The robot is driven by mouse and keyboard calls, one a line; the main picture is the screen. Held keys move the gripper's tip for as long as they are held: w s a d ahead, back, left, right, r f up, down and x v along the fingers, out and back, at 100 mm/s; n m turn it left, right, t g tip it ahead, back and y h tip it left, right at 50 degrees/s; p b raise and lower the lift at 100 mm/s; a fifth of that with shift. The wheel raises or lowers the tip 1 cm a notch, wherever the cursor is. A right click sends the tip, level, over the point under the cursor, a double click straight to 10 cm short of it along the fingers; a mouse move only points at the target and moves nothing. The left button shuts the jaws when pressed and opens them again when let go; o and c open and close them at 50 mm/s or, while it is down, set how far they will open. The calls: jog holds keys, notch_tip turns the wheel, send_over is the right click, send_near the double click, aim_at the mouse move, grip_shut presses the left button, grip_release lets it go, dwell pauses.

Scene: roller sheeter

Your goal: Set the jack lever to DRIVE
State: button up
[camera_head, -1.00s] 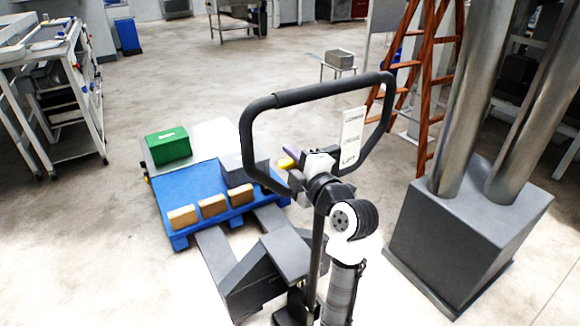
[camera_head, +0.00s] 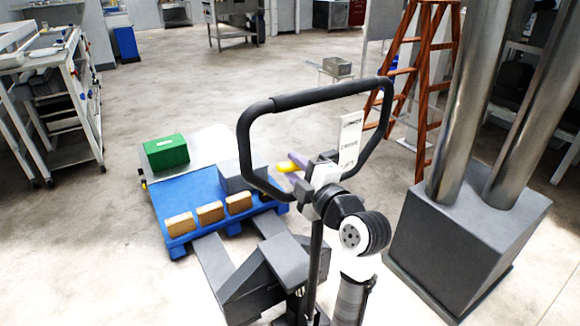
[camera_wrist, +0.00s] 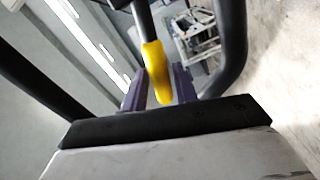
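The jack's handle is a large black loop (camera_head: 316,97) on a dark post. A yellow-tipped lever (camera_head: 288,167) shows inside the loop at its lower left. In the wrist view the yellow lever tip (camera_wrist: 156,70) hangs from a dark rod, pointing down towards my gripper. My gripper (camera_head: 297,171) has purple fingers and is inside the loop, beside the lever. In the wrist view the fingers (camera_wrist: 160,92) stand apart, one on each side of the tip; I cannot tell whether they touch it. The lever's base and any position marks are hidden or too small to read.
A white sign plate (camera_head: 351,142) stands at the loop's right side. The jack's forks reach under a blue pallet (camera_head: 195,198) with a green box (camera_head: 166,152) and several tan blocks. A grey pedestal (camera_head: 462,235) with metal columns stands at right, with a wooden ladder (camera_head: 430,95) behind.

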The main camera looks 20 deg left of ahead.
jog(key=b+v, duration=0.3)
jog(key=v, duration=0.8)
jog(key=shift+s+d+f, duration=0.1)
